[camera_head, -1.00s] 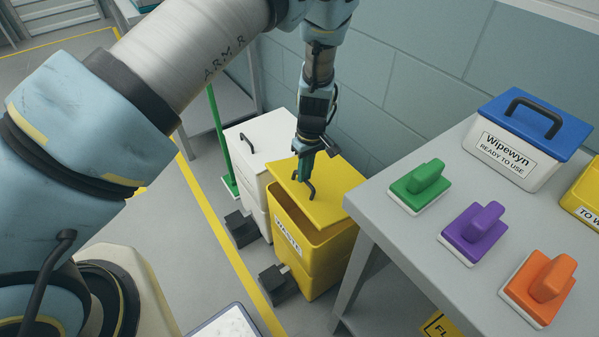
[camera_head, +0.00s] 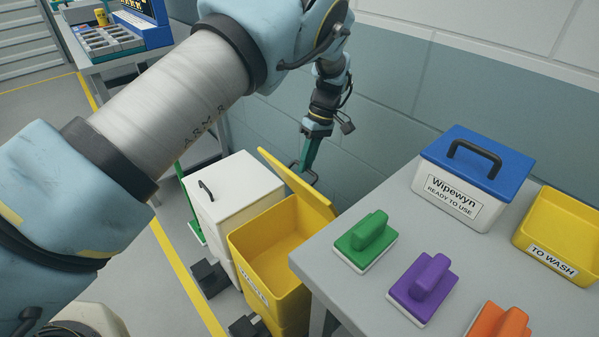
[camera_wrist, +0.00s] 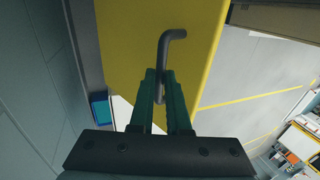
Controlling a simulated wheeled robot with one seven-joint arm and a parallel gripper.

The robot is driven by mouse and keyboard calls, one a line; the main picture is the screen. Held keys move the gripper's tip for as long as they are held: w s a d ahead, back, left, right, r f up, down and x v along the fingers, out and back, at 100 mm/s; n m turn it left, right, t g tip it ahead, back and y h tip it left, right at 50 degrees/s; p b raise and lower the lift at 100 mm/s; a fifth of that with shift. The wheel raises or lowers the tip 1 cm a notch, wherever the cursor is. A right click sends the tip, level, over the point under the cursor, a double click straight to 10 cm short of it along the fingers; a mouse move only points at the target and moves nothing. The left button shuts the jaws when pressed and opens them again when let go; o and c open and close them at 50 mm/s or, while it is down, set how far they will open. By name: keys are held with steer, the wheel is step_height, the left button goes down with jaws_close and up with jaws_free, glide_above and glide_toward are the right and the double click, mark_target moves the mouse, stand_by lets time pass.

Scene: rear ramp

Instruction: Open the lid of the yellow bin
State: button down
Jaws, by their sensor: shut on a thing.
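The yellow bin (camera_head: 243,252) stands on the floor between the white bin and the grey table, and its inside shows. Its yellow lid (camera_head: 292,183) is tilted up steeply along the back edge, toward the wall. In the wrist view the lid (camera_wrist: 120,50) fills the upper middle, with its dark bent handle (camera_wrist: 171,36) running down between my fingers. My gripper (camera_head: 304,168), with green fingers, is shut on the lid handle behind the raised lid. It also shows in the wrist view (camera_wrist: 160,100). The fingertips are partly hidden by the handle and lid in the head view.
A white bin (camera_head: 225,190) with a closed lid stands directly left of the yellow bin. The grey table (camera_head: 335,270) at right holds green, purple and orange scrubbers, a blue-lidded box (camera_head: 465,180) and a yellow tray (camera_head: 560,235). The wall is close behind.

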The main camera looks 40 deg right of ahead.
steer(key=shift+s+d+f, duration=0.1)
steer(key=shift+s+d, duration=0.05)
steer(key=shift+d, duration=0.25)
steer(key=shift+s+d+f, duration=0.1)
steer(key=shift+s+d, duration=0.05)
steer(key=shift+d, duration=0.25)
steer(key=c, duration=1.2)
jaws_free()
steer(key=shift+c, duration=0.2)
steer(key=o, duration=0.4)
steer(key=shift+w+r, duration=0.1)
steer(key=shift+c, duration=0.2)
steer(key=shift+d+r, duration=0.1)
steer(key=shift+r, duration=0.1)
steer(key=b+v, duration=0.2)
steer(key=v, duration=0.8)
steer(key=shift+r+b, duration=0.25)
steer(key=shift+b, duration=0.05)
steer(key=shift+d, duration=0.1)
